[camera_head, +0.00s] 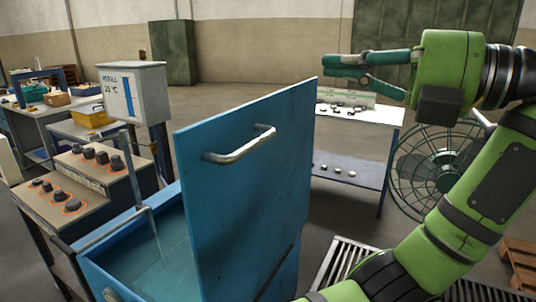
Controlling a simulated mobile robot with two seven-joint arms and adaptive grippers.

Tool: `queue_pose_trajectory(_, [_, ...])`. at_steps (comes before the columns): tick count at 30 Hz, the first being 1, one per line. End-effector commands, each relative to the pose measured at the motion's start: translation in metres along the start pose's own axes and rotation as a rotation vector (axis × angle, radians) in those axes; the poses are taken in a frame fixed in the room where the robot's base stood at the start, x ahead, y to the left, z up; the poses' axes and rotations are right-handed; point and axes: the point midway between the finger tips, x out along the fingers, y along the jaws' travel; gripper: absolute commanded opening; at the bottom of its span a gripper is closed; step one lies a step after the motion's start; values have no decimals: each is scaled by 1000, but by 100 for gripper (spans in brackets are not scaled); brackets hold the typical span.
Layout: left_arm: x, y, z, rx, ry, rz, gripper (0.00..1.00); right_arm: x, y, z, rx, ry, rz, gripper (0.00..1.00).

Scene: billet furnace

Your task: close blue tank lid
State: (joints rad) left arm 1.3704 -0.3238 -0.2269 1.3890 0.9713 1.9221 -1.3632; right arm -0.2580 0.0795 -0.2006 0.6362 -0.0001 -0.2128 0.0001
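The blue tank (91,276) stands at the lower left, with water (165,272) visible inside. Its blue lid (240,195) stands open, raised nearly upright along the tank's right side. A metal bar handle (240,146) is on the lid's face toward the upper middle. The lid hides part of the tank.
A control console (95,170) with black knobs and a metal pipe (142,180) stand by the tank's left side. A white-topped table (380,115), a fan (430,165) and a floor grate (345,258) are to the right. A grey box (133,92) stands behind the console.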

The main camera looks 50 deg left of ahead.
Motion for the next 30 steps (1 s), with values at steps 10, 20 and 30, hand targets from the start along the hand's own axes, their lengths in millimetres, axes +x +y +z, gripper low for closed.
queue_pose_trajectory(10, [0,-81,0,-2,0,2,0,74,-14,79,1,-107,-15,47])
queue_pose_trajectory(20, [29,-80,0,-6,5,2,0,76,-8,42,1,-44,-8,47])
queue_pose_trajectory(30, [101,-79,-1,-5,6,3,0,67,-8,48,1,-58,-9,47])
